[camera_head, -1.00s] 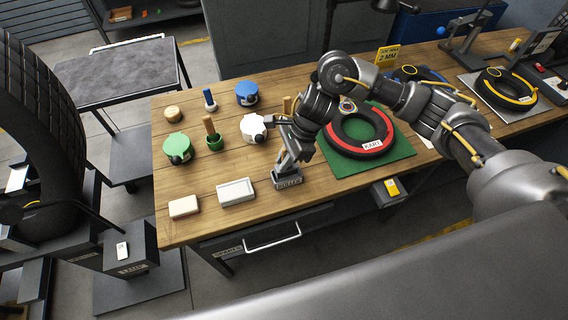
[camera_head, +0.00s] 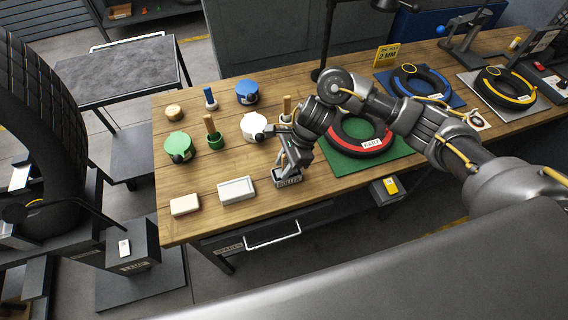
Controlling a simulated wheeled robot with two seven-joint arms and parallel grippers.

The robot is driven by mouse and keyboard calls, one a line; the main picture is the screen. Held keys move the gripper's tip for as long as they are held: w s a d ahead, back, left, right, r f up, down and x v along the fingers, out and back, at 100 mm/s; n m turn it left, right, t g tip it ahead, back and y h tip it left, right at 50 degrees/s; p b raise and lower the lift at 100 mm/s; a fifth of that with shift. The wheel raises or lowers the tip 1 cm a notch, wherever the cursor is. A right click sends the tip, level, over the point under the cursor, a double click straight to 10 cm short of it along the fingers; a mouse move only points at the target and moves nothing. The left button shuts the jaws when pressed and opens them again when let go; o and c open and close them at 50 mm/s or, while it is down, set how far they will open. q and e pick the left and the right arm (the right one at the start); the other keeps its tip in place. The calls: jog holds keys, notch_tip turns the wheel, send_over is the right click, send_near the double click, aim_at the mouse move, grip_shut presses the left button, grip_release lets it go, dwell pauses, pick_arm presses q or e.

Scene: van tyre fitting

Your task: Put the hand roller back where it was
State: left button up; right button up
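A small dark holder with a label that seems to read "ROLLER" (camera_head: 287,182) stands near the front edge of the wooden bench. My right gripper (camera_head: 287,164) is just above and behind it, pointing down. The arm comes in from the right. The fingers are small and dark against the holder, so I cannot tell whether they are open or shut. I cannot make out the hand roller; it may be hidden by the fingers or the holder. My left gripper is not in view.
White (camera_head: 254,127), green (camera_head: 174,144) and blue (camera_head: 246,92) lidded pots stand left of the gripper. A white tray (camera_head: 237,190) and pale block (camera_head: 185,205) lie near the front edge. A red-banded tyre (camera_head: 346,145) lies on a green mat (camera_head: 335,164) to the right.

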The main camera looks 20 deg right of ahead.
jog(key=shift+r+p, duration=0.25)
jog(key=shift+p, duration=0.1)
jog(key=shift+w+d+r+b, duration=0.1)
jog(key=shift+d+r+b, duration=0.1)
jog(key=shift+r+b, duration=0.1)
jog(key=b+v, duration=0.3)
jog(key=v, duration=0.8)
